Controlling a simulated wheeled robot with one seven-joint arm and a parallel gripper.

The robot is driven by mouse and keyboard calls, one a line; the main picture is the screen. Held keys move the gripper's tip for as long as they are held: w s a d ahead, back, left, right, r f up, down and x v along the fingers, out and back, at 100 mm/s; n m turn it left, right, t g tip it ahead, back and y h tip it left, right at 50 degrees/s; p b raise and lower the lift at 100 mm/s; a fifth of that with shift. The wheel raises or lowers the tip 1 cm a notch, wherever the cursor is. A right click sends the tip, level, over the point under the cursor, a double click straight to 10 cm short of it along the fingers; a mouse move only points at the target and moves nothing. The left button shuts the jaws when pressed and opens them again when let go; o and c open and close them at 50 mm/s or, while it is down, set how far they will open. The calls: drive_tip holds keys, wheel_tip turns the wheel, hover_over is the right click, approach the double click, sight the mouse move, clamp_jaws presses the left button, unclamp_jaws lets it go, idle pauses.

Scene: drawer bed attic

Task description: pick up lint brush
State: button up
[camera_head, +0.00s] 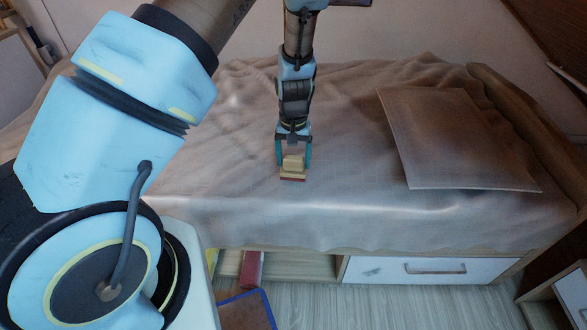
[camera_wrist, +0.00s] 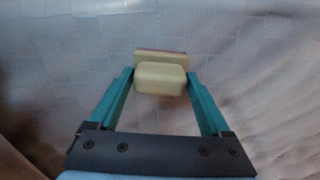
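The lint brush (camera_head: 292,169) is a small cream-yellow block with a wider base and a reddish lower edge. It is at the bed's front part in the head view, on or just above the blanket; I cannot tell which. My gripper (camera_head: 293,160) points down over it, with one teal finger on each side. In the wrist view the brush (camera_wrist: 160,77) lies between the fingertips of my gripper (camera_wrist: 161,80). The fingers are spread to about the width of its upper block. Whether they press on it is unclear.
The bed (camera_head: 240,210) has a wrinkled beige blanket. A flat pillow or panel (camera_head: 455,140) lies to the right. Below are a white drawer (camera_head: 432,270) and an open shelf with a red item (camera_head: 252,268). A blue-edged box (camera_head: 246,309) stands on the floor. Blanket left of the brush is clear.

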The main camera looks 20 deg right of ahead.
sight(294, 158)
drive_tip(key=c, duration=1)
wheel_tip(294, 158, up, 10)
drive_tip(key=shift+r, duration=0.1)
